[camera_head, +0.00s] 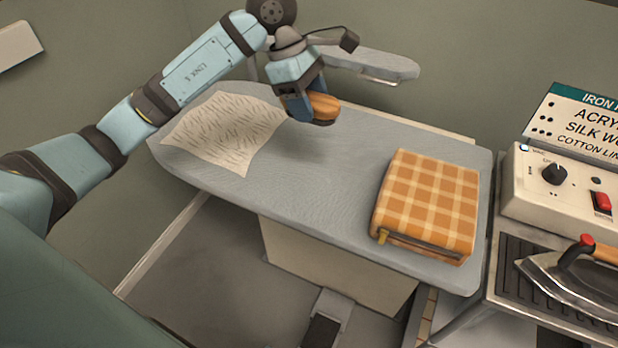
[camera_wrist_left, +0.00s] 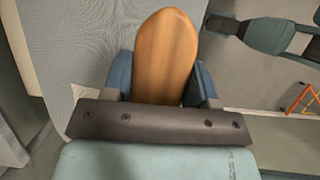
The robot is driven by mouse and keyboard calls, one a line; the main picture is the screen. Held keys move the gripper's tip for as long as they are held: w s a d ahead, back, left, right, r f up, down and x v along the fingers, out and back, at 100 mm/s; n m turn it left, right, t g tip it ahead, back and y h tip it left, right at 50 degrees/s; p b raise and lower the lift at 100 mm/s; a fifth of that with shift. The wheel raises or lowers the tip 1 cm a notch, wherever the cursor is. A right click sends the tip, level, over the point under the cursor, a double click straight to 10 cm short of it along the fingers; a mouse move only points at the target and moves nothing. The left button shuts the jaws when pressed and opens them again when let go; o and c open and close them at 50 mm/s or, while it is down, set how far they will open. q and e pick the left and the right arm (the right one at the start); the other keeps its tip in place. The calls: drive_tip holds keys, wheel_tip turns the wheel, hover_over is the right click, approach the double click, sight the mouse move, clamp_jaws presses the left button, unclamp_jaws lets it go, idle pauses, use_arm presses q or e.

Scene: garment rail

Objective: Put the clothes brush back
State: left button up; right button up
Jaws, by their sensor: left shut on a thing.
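The clothes brush (camera_head: 325,106) has an orange-brown wooden back and a dark underside. My left gripper (camera_head: 308,108) is shut on it and holds it above the grey ironing board (camera_head: 330,165), near its far edge. In the left wrist view the brush's rounded wooden back (camera_wrist_left: 166,55) stands between the two blue fingers of the left gripper (camera_wrist_left: 163,82). The fingers hide part of the brush. My right gripper is not in view.
A patterned cream cloth (camera_head: 228,132) lies on the board's left part. A folded orange checked garment (camera_head: 430,205) lies at its right. An iron (camera_head: 575,280) rests on a ribbed stand at the right, below a control box (camera_head: 560,190). A narrow sleeve board (camera_head: 372,64) is behind.

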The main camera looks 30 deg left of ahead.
sight(315, 184)
use_arm(q)
wheel_tip(315, 184, down, 19)
drive_tip(key=shift+r, duration=0.1)
idle(0.3)
drive_tip(key=shift+f, duration=0.25)
drive_tip(key=o, duration=0.9)
drive_tip(key=shift+r, duration=0.1)
drive_tip(key=shift+r, duration=0.15)
drive_tip(key=v, duration=1.2)
drive_tip(key=shift+r, duration=0.1)
